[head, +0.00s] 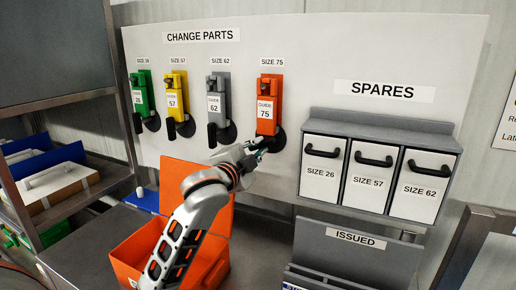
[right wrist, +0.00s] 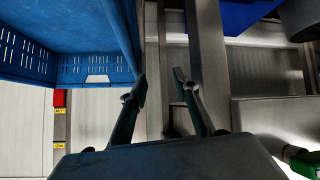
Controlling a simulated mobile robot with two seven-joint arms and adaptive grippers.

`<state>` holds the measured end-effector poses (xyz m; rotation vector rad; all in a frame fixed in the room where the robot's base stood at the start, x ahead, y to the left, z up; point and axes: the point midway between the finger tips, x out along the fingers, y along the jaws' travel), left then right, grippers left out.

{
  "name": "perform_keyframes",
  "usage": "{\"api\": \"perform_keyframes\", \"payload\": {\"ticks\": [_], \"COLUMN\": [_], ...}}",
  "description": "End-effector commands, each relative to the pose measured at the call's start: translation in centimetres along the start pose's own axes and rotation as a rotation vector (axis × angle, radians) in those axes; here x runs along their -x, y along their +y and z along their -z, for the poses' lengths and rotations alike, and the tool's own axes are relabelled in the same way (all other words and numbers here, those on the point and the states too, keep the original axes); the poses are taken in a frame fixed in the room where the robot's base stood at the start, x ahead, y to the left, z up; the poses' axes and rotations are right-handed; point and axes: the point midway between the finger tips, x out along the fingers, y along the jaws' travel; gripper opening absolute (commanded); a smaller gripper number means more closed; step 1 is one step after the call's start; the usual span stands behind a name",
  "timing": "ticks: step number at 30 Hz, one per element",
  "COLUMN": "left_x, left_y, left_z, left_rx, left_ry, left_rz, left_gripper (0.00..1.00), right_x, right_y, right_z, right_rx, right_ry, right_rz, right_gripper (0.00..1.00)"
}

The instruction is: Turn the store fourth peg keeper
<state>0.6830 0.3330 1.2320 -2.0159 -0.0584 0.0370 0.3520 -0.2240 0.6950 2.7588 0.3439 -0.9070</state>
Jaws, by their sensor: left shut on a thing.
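The orange size 75 guide (head: 268,105) hangs on the fourth peg of the change parts board (head: 305,60). A dark round part of the fourth peg keeper (head: 279,141) shows at the guide's lower end. My left gripper (head: 262,146) is at this keeper, shut on it. The fingers hide most of the keeper, so its exact angle cannot be told. My right gripper (right wrist: 165,95) shows only in the right wrist view, fingers apart with nothing between them.
Green, yellow (head: 177,96) and grey (head: 218,100) guides hang to the left, each above a dark keeper. The spares drawers (head: 370,172) stand right of my left gripper. An orange bin (head: 135,258) and the issued rack (head: 350,258) are below. A blue crate (right wrist: 70,40) is near my right gripper.

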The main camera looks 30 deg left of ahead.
Motion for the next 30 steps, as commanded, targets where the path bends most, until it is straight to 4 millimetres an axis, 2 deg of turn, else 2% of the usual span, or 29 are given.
{"api": "perform_keyframes", "payload": {"ticks": [30], "left_x": [0.0], "left_y": [0.03], "left_z": [0.1], "left_rx": [0.932], "left_ry": [0.001], "left_rz": [-0.001], "left_gripper": [0.0], "right_x": [0.03], "right_y": [0.01], "right_z": [-0.04], "right_rx": [-0.003], "right_ry": [-0.001], "right_rz": [-0.002], "right_gripper": [0.31]}}
